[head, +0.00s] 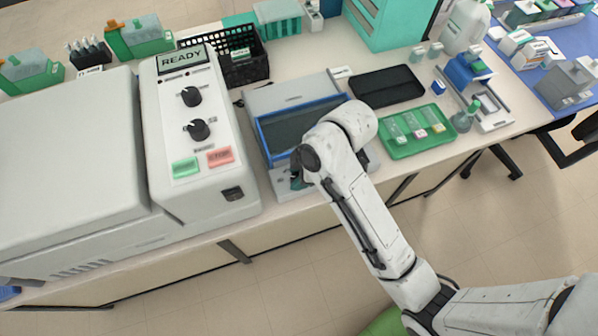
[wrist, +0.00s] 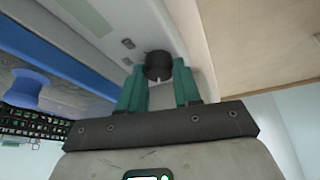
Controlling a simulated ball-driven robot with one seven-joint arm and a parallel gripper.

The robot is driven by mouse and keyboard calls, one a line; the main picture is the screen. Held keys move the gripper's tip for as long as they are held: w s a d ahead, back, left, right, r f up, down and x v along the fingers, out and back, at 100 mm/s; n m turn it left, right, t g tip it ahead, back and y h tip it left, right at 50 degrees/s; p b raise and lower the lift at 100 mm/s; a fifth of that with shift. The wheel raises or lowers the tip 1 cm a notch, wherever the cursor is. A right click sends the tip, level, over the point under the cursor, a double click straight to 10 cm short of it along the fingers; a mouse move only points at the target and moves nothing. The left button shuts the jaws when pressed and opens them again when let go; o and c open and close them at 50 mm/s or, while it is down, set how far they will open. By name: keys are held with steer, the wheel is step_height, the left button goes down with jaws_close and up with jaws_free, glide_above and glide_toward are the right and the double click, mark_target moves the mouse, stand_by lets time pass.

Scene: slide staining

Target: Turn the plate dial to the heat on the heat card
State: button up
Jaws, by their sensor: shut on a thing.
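The plate device (head: 262,97) is a grey box with a blue-framed dark window, in the middle of the bench in the head view. Its dial is a black round knob (wrist: 158,64) with a white mark on the device's light front face in the wrist view. My gripper (wrist: 158,76) has its two green fingers on either side of the knob and is shut on it. In the head view my gripper (head: 297,181) is at the device's front edge, where my arm hides the dial. A small white card (head: 340,72) stands behind the device; its writing is too small to read.
A large white machine (head: 172,130) with a READY display, two knobs and two buttons stands close on the left. A dark tray (head: 386,87) and a green slide tray (head: 432,146) lie to the right. The bench's front edge is close to my gripper.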

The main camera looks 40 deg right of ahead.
steer(key=m, duration=0.2)
steer(key=m+t+h, duration=0.1)
steer(key=m, duration=0.2)
steer(key=shift+s+a+h, duration=0.1)
steer(key=shift+h, duration=0.2)
steer(key=m+h, duration=0.1)
steer(key=m, duration=0.2)
steer(key=shift+m+t, duration=0.3)
steer(key=m+h, duration=0.1)
steer(key=m, duration=0.1)
steer(key=m+h, duration=0.1)
steer(key=m, duration=0.1)
steer(key=shift+a+m, duration=0.2)
steer(key=shift+m, duration=0.1)
steer(key=shift+m+g+h, duration=0.4)
steer(key=shift+m+h, duration=0.3)
steer(key=shift+m, duration=0.8)
steer(key=o, duration=1)
steer(key=shift+a, duration=0.1)
steer(key=shift+o, duration=0.2)
